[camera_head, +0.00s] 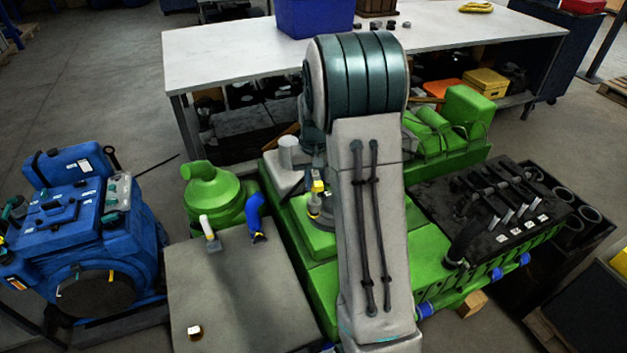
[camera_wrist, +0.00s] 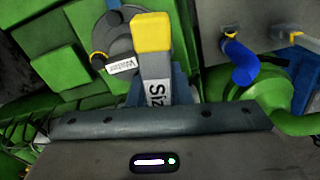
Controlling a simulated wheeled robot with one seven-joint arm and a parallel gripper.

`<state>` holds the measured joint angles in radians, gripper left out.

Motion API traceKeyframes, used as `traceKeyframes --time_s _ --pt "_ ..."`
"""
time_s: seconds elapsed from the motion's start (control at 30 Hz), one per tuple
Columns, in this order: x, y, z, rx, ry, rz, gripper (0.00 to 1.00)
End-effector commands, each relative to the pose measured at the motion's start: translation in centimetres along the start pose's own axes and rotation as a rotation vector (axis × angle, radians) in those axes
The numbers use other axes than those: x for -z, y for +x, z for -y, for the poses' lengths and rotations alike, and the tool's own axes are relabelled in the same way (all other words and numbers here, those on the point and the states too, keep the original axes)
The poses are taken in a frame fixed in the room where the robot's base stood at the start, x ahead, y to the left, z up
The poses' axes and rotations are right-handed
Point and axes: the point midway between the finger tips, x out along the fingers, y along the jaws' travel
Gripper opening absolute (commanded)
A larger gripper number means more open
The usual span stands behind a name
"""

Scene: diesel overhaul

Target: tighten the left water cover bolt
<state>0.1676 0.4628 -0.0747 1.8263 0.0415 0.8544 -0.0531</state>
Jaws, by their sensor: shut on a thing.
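My gripper (camera_wrist: 157,92) is shut on a grey tool (camera_wrist: 154,68) with a yellow end and lettering that starts "Siz". In the wrist view the tool stands between the blue fingers, in front of a round grey part (camera_wrist: 112,40) with a small white label. Green engine surfaces lie behind and to the left. In the head view my arm covers the middle of the green engine (camera_head: 308,245) and hides most of my gripper. A yellow end shows just left of the arm. I cannot make out the left water cover bolt, or whether the tool touches it.
A grey bench (camera_head: 235,300) at the front left holds a pale tool (camera_head: 209,235), a blue pipe piece (camera_head: 256,215) and a small part (camera_head: 194,332). A blue machine (camera_head: 85,230) stands at left. A long table (camera_head: 235,55) with a blue bin (camera_head: 314,15) is behind.

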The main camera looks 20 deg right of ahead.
Motion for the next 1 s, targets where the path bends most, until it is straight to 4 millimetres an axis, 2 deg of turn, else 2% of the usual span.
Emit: traceKeyframes --time_s 1.0 --pt "0.0 -0.02 -0.03 0.0 -0.767 -0.002 0.0"
